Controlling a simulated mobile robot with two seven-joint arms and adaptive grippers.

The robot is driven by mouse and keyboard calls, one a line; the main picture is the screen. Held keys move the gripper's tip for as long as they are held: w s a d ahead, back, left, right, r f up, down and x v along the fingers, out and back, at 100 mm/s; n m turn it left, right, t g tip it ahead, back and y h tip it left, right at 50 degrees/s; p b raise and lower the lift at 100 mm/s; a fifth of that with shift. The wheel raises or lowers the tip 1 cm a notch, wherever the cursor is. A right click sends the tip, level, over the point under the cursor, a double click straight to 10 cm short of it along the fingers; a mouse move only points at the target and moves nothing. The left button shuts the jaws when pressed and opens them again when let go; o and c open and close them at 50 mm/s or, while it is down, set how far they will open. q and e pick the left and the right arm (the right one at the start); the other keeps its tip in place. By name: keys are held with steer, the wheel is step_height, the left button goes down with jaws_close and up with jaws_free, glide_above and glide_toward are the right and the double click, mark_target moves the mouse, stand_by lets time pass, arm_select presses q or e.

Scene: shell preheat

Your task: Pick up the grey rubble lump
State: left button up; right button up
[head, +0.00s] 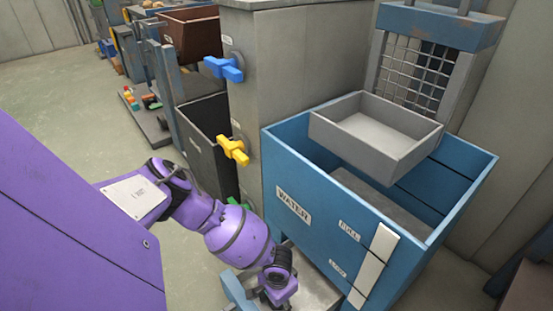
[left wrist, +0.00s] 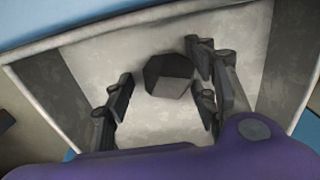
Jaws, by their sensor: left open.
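The grey rubble lump (left wrist: 168,75) is a dark, faceted block on the pale floor of a shallow tray (left wrist: 85,60) in the left wrist view. My left gripper (left wrist: 163,98) is open, with its fingers on either side of the lump and space between them and it. In the head view my left gripper (head: 277,290) reaches down over the pale tray (head: 318,288) at the bottom, in front of the blue water tank. The lump is hidden there behind my gripper and arm. My right gripper is not in view.
The blue water tank (head: 312,232) stands close to the right of my left gripper, with a grey tray (head: 340,122) above it. A grey cabinet (head: 285,70) has blue (head: 224,68) and yellow (head: 233,150) handles. Open floor (head: 70,100) lies to the left.

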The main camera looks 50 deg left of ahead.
arm_select(q)
steer(key=c, duration=1.1)
steer(key=shift+r, duration=0.2)
